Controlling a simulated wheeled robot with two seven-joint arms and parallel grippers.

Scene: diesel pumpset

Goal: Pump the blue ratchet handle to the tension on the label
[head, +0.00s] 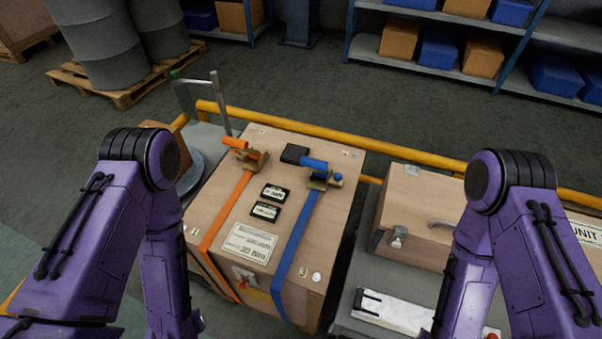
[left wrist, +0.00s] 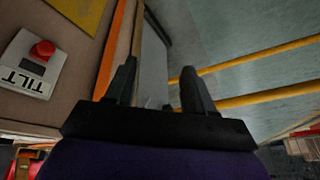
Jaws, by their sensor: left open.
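The blue ratchet handle (head: 313,163) sits on top of a wooden crate (head: 222,200), on the blue strap (head: 296,250) that runs over the crate's top and down its front. An orange ratchet (head: 237,145) sits to its left on an orange strap (head: 227,208). Two small black displays (head: 275,192) and a printed label (head: 250,243) lie between the straps; their text is too small to read. My left gripper (left wrist: 157,85) is open and empty beside the crate's side, near the orange strap (left wrist: 117,50). Both grippers are outside the head view.
A tilt indicator (left wrist: 35,62) with a red dot is on the crate's face. Yellow rails (head: 330,140) run behind the crate. A second wooden box (head: 420,215) stands to the right, with a white tool (head: 392,312) before it. Drums (head: 100,45) and shelves stand behind.

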